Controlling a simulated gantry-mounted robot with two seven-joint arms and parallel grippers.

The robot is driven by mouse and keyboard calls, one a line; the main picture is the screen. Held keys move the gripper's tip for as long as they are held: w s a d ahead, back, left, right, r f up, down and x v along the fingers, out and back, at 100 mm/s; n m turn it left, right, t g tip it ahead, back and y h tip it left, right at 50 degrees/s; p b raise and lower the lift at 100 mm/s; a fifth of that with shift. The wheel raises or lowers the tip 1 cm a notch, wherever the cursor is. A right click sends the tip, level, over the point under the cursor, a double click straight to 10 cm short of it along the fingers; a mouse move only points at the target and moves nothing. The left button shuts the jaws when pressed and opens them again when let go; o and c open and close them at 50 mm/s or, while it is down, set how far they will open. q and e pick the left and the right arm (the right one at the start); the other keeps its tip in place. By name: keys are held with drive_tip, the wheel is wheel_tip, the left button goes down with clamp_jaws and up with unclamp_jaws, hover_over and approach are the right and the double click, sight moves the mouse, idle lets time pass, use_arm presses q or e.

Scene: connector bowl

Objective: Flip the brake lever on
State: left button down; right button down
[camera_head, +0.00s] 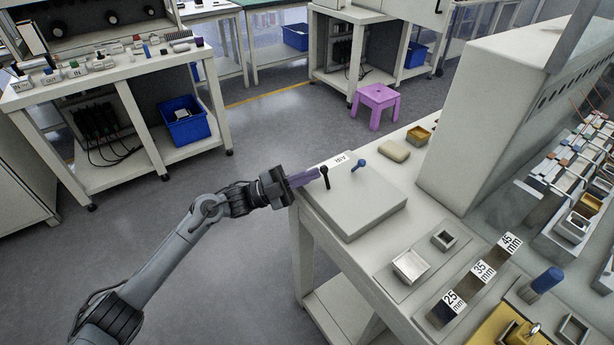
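A pale box (362,205) stands on the left end of the bench. On it are a black lever (325,177) with a round dark tip, and a short blue-knobbed lever (358,164). A white label reading AIR (338,161), upside down, lies behind them. I cannot tell from any marking which lever is the brake lever. My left gripper (315,175) comes in from the left with its purple fingers at the box's left edge, very near the black lever. Whether they touch it, and how far they are apart, is unclear. My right gripper is not in view.
A tall grey housing (500,120) rises behind. A purple stool (376,103) stands beyond on the floor.

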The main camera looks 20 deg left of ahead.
use_arm(q)
drive_tip(key=m, duration=0.1)
drive_tip(key=g, duration=0.1)
drive_tip(key=m, duration=0.1)
drive_tip(key=shift+s+d+r+m, duration=0.2)
drive_tip(key=shift+d+r+m, duration=0.05)
drive_tip(key=shift+r+m, duration=0.1)
drive_tip(key=shift+s+d+r+m+g+y, duration=0.15)
drive_tip(key=shift+m+g+y, duration=0.1)
drive_tip(key=shift+m+g, duration=0.2)
drive_tip(key=shift+s+d+r+m+g+y, duration=0.15)
drive_tip(key=shift+m+g+y, duration=0.15)
drive_tip(key=shift+m, duration=0.2)
drive_tip(key=m, duration=0.1)
drive_tip(key=d+m+g+y, duration=0.1)
drive_tip(key=m, duration=0.1)
drive_tip(key=shift+s+d+r+g+y, duration=0.15)
drive_tip(key=shift+s+r+g+y, duration=0.1)
drive_tip(key=shift+s+r+y, duration=0.1)
drive_tip(key=shift+s+d+m+y+p, duration=0.15)
drive_tip(key=shift+d+m+y+p, duration=0.15)
drive_tip(key=shift+m+p, duration=0.3)
drive_tip(key=shift+f, duration=0.2)
